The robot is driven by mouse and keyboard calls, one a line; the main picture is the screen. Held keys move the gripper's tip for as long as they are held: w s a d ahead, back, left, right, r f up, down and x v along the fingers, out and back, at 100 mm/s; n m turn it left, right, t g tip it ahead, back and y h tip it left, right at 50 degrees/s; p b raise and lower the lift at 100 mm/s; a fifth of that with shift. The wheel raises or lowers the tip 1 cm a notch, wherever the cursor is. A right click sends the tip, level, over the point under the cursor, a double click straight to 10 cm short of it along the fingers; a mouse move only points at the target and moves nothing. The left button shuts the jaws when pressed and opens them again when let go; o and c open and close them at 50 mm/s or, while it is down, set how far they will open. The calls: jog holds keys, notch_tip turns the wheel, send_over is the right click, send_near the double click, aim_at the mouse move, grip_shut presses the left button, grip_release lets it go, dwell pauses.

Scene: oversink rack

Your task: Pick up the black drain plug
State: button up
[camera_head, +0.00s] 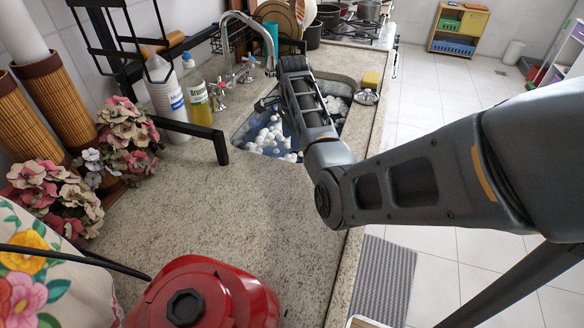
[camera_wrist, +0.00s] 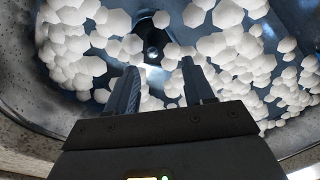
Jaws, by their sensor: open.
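The sink basin (camera_head: 237,135) holds blue water and many white foam clumps (camera_head: 270,137). In the wrist view, a small dark shape (camera_wrist: 152,48) shows in a gap in the foam, just beyond my fingertips. I cannot tell if it is the black drain plug or the drain itself. My gripper (camera_wrist: 160,65) is open over the basin, with a finger on each side of that gap and nothing seen between them. In the head view the gripper is low at the basin and mostly hidden by my arm; no plug can be made out there.
A faucet (camera_head: 246,70) arches over the back left of the sink. A yellow sponge (camera_head: 371,80) and a small metal dish (camera_head: 366,96) are on the right rim. Bottles (camera_head: 198,95) and a black rack leg (camera_head: 220,145) stand left. The front counter (camera_head: 240,210) is largely clear behind a red appliance (camera_head: 215,295).

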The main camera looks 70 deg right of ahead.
aim_at(293, 159)
jog(key=shift+s+d, duration=0.15)
jog(key=shift+s, duration=0.2)
jog(key=shift+s+f, duration=0.1)
jog(key=shift+f, duration=0.15)
jog(key=f, duration=0.7)
jog(key=shift+a+f+p, duration=0.1)
jog(key=shift+a+p, duration=0.2)
jog(key=shift+p, duration=0.1)
jog(key=shift+c, duration=0.3)
grip_shut()
